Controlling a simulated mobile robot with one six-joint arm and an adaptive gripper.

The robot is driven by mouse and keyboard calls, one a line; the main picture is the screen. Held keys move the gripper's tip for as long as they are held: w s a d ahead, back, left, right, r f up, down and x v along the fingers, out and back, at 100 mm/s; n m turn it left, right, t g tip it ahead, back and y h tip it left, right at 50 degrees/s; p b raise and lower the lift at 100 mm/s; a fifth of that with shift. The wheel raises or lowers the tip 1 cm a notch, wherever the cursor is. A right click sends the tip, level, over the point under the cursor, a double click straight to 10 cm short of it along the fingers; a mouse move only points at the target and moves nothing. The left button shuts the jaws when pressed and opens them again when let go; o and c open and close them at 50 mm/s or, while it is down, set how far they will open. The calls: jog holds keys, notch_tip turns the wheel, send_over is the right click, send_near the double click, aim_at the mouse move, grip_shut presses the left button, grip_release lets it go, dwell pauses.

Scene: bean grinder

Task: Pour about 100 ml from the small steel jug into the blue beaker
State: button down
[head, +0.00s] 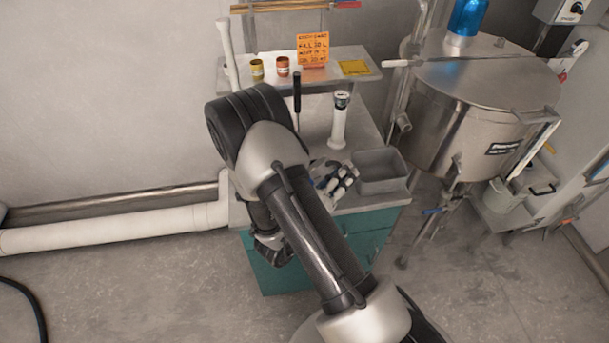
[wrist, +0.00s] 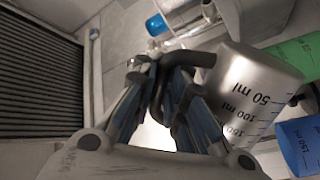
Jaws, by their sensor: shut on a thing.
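The blue beaker (wrist: 300,143), with a 150 ml mark, is cut off at the right edge, just beyond the jug's side. The jug's mouth and contents are not visible, nor is any stream of liquid. In the head view my arm hides the jug, the beaker and most of my gripper.
A green vessel (wrist: 293,55) shows beside the jug. On the bench stand a white cylinder (head: 339,122), gloves (head: 335,177) and a grey bin (head: 382,170). A shelf (head: 340,58) with small jars is behind. A large steel tank (head: 480,95) stands right.

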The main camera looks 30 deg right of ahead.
jog(key=shift+w+a+n, duration=0.15)
jog(key=shift+w+n, duration=0.1)
jog(key=shift+n, duration=0.45)
jog(key=shift+w+a+r+n+t+p, duration=0.1)
jog(key=shift+w+r+n+t+p, duration=0.1)
jog(key=shift+r+n+p, duration=0.3)
jog(key=shift+w+a+r+n+t+p, duration=0.1)
jog(key=shift+w+r+n+t+p, duration=0.15)
jog(key=shift+n+p, duration=0.35)
dwell(0.8)
jog(key=shift+n, duration=0.5)
jog(key=shift+w+a+n+t, duration=0.15)
jog(key=shift+w+n+t, duration=0.15)
jog(key=shift+n, duration=0.3)
jog(key=s+f+m+b, duration=0.1)
jog(key=m, duration=0.1)
jog(key=s+d+f+m+g+b, duration=0.1)
jog(key=m, duration=0.1)
jog(key=shift+b, duration=0.3)
jog(key=shift+s+d+r+m+g, duration=0.15)
jog(key=shift+s+r+m+g, duration=0.1)
jog(key=shift+m, duration=0.45)
jog(key=shift+s+d+f+m, duration=0.15)
jog(key=shift+s+m, duration=0.1)
jog(key=shift+m, duration=0.45)
jog(key=shift+s+d+r+m, duration=0.1)
jog(key=shift+s+m, duration=0.15)
jog(key=shift+m, duration=0.45)
jog(key=shift+b, duration=0.3)
